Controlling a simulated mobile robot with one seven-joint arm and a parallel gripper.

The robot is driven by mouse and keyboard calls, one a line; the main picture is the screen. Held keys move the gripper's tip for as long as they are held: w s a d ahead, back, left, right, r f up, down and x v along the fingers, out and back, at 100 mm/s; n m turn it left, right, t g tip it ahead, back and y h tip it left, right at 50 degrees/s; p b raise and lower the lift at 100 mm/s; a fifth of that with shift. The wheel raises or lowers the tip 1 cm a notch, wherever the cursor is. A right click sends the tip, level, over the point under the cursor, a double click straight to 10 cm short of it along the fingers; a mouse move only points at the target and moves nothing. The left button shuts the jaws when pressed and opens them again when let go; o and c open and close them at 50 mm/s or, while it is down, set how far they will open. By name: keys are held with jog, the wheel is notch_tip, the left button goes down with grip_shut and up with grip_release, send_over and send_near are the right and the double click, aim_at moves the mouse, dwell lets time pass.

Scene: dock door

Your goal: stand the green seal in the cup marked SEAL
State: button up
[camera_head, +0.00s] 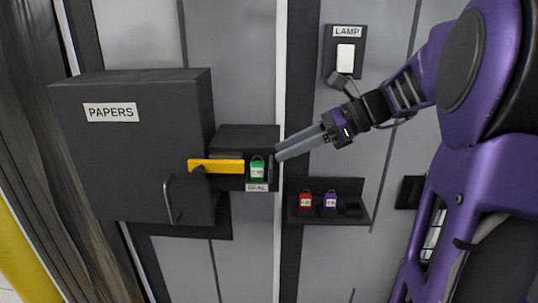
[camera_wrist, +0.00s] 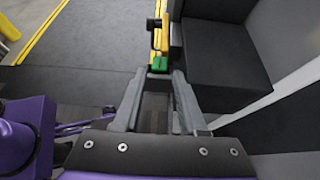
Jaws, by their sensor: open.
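The green seal (camera_head: 257,170) stands upright at the small dark holder marked SEAL (camera_head: 257,187), right of the yellow bar. Its lower end is hidden behind the holder's front. My gripper (camera_head: 277,152) is open and empty, with its fingertips just right of the seal and slightly above it. In the wrist view the green seal (camera_wrist: 159,63) lies just beyond the tips of my open gripper (camera_wrist: 157,78), roughly centred between them. The fingers do not appear to touch it.
A dark PAPERS box (camera_head: 140,150) with a handle is on the left. A yellow bar (camera_head: 215,165) juts out beside the seal. A small shelf (camera_head: 330,215) at lower right holds a red seal (camera_head: 305,201) and a purple seal (camera_head: 330,201). A LAMP switch (camera_head: 345,57) is above.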

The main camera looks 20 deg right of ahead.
jog(key=v, duration=0.6)
jog(key=shift+d, duration=0.2)
jog(key=shift+r, duration=0.1)
